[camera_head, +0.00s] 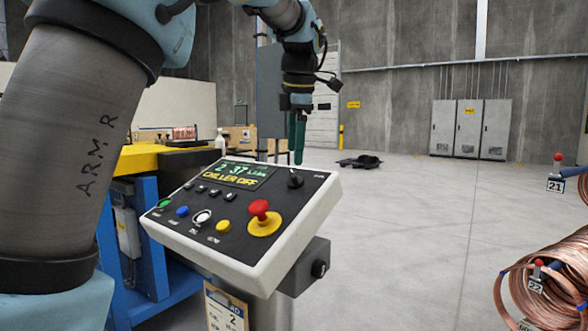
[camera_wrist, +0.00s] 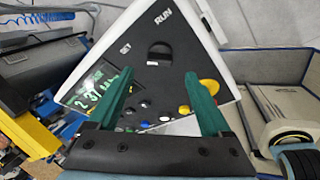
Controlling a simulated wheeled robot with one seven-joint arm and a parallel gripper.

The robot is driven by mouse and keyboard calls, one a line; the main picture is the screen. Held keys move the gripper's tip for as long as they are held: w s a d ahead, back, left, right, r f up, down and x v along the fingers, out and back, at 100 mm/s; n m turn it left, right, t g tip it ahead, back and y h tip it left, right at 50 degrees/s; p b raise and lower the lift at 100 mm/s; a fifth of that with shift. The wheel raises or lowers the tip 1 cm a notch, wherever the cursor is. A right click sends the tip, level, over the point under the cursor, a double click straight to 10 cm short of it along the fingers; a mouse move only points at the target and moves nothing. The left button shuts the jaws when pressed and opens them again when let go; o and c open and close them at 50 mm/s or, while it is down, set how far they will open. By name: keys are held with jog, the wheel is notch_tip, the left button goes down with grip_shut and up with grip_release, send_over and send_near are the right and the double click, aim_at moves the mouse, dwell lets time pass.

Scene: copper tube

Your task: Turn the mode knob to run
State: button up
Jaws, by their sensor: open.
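The mode knob (camera_head: 295,181) is a small black knob at the upper right of the tilted white-edged control panel (camera_head: 333,191). In the wrist view the knob (camera_wrist: 160,54) lies just beyond the fingertips, near the white words SET (camera_wrist: 125,48) and RUN (camera_wrist: 163,17). Which word it points to is too small to tell. My gripper (camera_head: 298,160) points down just above the knob, with green fingers. In the wrist view my gripper (camera_wrist: 158,76) is open, its fingers apart and nothing held between them.
A red mushroom button on a yellow base (camera_head: 263,218) stands up on the panel near the knob. Coloured buttons and a lit display (camera_head: 236,173) reading CHILLER DIFF are to its left. Copper coils (camera_head: 550,285) are at lower right.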

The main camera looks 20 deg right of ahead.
aim_at(293, 173)
jog(key=x, duration=0.6)
jog(key=shift+p, duration=0.4)
jog(key=shift+c, duration=0.2)
grip_shut()
